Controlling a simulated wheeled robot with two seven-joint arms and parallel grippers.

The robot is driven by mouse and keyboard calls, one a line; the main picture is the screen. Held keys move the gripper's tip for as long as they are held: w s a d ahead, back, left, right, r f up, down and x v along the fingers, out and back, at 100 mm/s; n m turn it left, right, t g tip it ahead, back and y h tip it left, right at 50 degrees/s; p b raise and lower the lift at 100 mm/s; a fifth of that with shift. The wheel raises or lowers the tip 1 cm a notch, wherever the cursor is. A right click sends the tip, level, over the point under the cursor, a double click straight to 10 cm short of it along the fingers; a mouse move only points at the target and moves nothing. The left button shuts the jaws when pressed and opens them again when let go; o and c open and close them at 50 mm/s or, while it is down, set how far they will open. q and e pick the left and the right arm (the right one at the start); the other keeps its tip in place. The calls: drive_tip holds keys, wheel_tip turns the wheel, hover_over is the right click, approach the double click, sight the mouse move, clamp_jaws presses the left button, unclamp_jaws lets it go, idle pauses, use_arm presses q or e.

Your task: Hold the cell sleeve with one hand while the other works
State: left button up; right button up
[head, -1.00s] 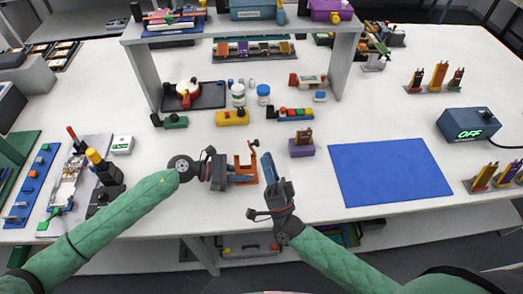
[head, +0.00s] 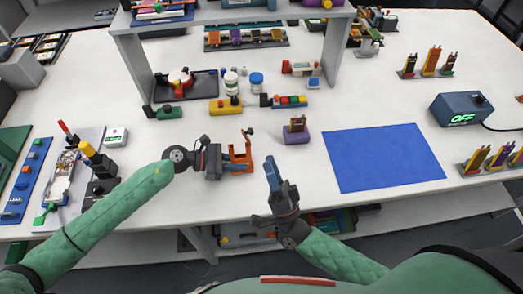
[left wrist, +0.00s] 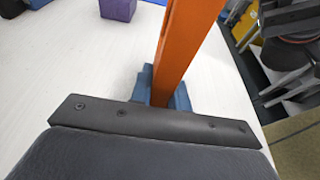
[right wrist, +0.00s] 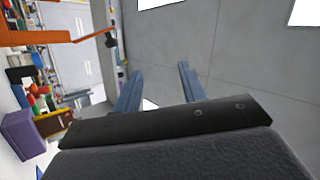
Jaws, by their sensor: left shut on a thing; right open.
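The orange cell sleeve (head: 241,158) stands upright at the table's front, with a small dark knob at its top. My left gripper (head: 229,164) is shut on it from the left. In the left wrist view the orange bar (left wrist: 181,45) rises between the blue fingertips (left wrist: 163,92). My right gripper (head: 272,174) is open and empty, just right of the sleeve and nearer the front edge, not touching it. In the right wrist view its two blue fingers (right wrist: 158,85) stand apart with nothing between them, and the orange piece (right wrist: 45,38) shows at upper left.
A purple block (head: 296,136) with a brown-gold piece in it stands behind my right gripper. A blue mat (head: 385,160) lies to the right, bare. A control box (head: 462,108) reading OFF and racks are farther right. A shelf stands behind; a blue tool board (head: 24,185) is left.

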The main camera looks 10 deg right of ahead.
drive_tip(key=w+a+r+n+g+y, duration=0.1)
drive_tip(key=a+r+n+g+y, duration=0.15)
drive_tip(key=n+g+y, duration=0.55)
drive_tip(key=w+a+r+n+g+y, duration=0.1)
drive_tip(key=a+n+g+y, duration=0.2)
drive_tip(key=n+g+y, duration=0.45)
drive_tip(key=w+d+f+n+g+h, duration=0.3)
drive_tip(key=w+d+n+g+h, duration=0.4)
drive_tip(key=w+d+n+g, duration=0.5)
drive_tip(key=shift+n+t+y, duration=0.25)
drive_tip(key=shift+n+t, duration=0.4)
drive_tip(key=shift+t, duration=0.1)
drive_tip(key=a, duration=0.4)
drive_tip(key=s+a, duration=0.1)
drive_tip(key=a, duration=0.6)
drive_tip(key=shift+s+a, duration=0.4)
drive_tip(key=shift+c, duration=0.4)
clamp_jaws()
